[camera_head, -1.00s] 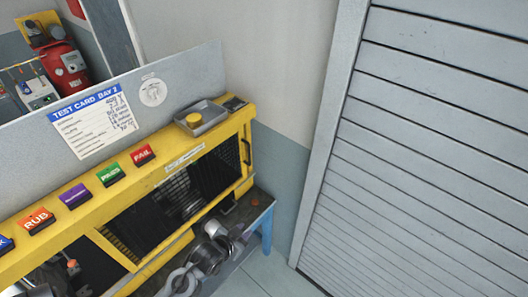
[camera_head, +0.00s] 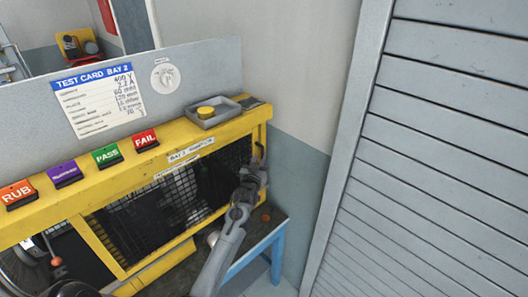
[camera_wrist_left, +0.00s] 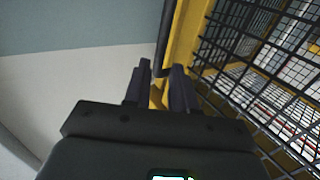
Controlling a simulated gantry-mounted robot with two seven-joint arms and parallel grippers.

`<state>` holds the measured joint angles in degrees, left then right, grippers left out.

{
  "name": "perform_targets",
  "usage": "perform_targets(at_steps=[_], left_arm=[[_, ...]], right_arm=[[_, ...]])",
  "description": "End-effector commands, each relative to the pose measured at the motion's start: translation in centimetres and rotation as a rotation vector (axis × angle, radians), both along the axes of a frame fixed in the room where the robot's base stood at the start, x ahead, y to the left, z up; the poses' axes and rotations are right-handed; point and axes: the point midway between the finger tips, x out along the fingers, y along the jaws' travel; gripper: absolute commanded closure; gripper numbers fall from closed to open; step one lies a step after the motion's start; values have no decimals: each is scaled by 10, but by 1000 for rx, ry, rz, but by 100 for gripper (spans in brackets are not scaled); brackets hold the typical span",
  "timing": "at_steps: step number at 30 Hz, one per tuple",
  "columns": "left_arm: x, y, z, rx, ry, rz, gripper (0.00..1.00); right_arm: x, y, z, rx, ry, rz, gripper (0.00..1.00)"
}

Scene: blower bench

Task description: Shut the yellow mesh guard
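The yellow mesh guard (camera_head: 170,205) is a dark mesh panel at the front of the yellow bench housing in the head view. Its dark handle (camera_head: 259,150) is at the right end. To the left of the mesh, a bay in the housing stands uncovered. My left gripper (camera_head: 255,172) is at the handle, partly hiding it and the housing's right end. In the left wrist view, the gripper's fingers (camera_wrist_left: 160,82) are apart, with the dark handle bar (camera_wrist_left: 164,40) just beyond and between their tips; contact is unclear. My right gripper is not in view.
RUB, purple, PASS and FAIL blocks (camera_head: 145,140) line the yellow top ledge. A grey tray (camera_head: 214,111) with a yellow knob sits at its right end. A test card (camera_head: 98,100) is on the grey panel. A slatted shutter (camera_head: 440,150) stands right, with free room before it.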

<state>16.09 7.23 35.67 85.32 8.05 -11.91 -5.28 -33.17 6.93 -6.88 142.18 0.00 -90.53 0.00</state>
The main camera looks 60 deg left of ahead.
Motion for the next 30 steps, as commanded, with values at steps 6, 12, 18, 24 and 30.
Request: perform_targets(at_steps=[6, 12, 18, 24, 30], left_arm=[[26, 24, 1, 0, 0, 0, 75], [42, 41, 0, 0, 1, -1, 75], [51, 49, 0, 1, 1, -2, 75], [54, 52, 0, 1, 1, -2, 75], [54, 51, 0, 1, 1, -2, 75]], right_arm=[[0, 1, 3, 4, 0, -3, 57], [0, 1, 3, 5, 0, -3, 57], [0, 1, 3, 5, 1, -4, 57], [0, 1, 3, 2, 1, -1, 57], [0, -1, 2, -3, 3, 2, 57]])
